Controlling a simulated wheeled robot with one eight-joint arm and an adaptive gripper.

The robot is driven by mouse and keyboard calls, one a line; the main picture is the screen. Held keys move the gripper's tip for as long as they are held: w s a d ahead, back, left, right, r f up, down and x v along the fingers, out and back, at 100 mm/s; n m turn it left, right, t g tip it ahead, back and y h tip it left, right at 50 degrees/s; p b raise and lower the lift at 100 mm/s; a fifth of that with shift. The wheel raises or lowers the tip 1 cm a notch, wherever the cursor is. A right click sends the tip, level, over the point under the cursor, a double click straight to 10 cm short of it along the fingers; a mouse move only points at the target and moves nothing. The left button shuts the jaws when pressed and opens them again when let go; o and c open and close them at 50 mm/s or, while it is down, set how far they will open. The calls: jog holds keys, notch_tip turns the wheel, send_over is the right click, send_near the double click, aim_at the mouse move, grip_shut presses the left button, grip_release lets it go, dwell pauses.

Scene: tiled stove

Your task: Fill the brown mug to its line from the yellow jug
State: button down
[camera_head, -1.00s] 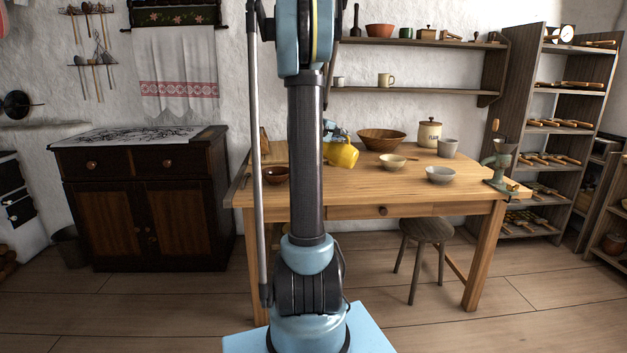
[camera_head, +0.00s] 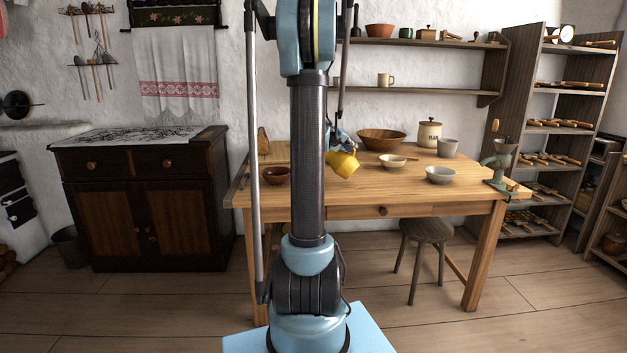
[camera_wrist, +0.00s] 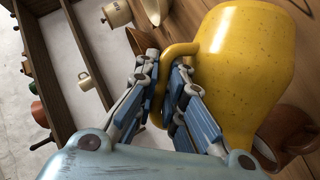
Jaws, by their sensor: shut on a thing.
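The yellow jug (camera_head: 342,164) is tilted above the table, left of the bowls; it also fills the upper right of the wrist view (camera_wrist: 240,75). My gripper (camera_wrist: 165,68) is shut on its handle and shows small above the jug in the head view (camera_head: 338,138). A reddish-brown vessel (camera_wrist: 286,132), apparently the brown mug, is partly hidden behind the jug in the wrist view.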

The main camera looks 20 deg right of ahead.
jog(key=shift+s+d+f+m+t+y+b, duration=0.15)
jog(key=shift+s+d+f+m+y+b, duration=0.1)
jog(key=shift+f+m, duration=0.15)
jog(key=shift+s+d+f+m+t+y+b, duration=0.2)
jog(key=shift+f+m+y+b, duration=0.1)
jog(key=shift+f, duration=0.2)
jog(key=shift+s+d+f+m+t+y+b, duration=0.25)
jog(key=shift+s+d+f+m+b, duration=0.05)
jog(key=shift+s+d+m+b, duration=0.2)
jog(key=shift+s+d+f+m+t+y+b, duration=0.2)
jog(key=shift+s+d+f+m+b, duration=0.15)
jog(key=shift+s+d+m, duration=0.15)
jog(key=shift+s+d+f+m+t+y+b, duration=0.4)
jog(key=shift+f+m+b, duration=0.2)
jog(key=shift+f+b, duration=0.2)
jog(key=shift+s+d+f+m+t+y+b, duration=0.3)
jog(key=shift+d+f+m+t+y+b, duration=0.1)
jog(key=shift+f+m+b, duration=0.3)
jog(key=shift+s+d+f+m+t+y+b, duration=0.3)
jog(key=shift+s+f+m+t+b, duration=0.15)
jog(key=shift+f+b, duration=0.35)
notch_tip(320, 180, up, 6)
jog(key=shift+f, duration=0.1)
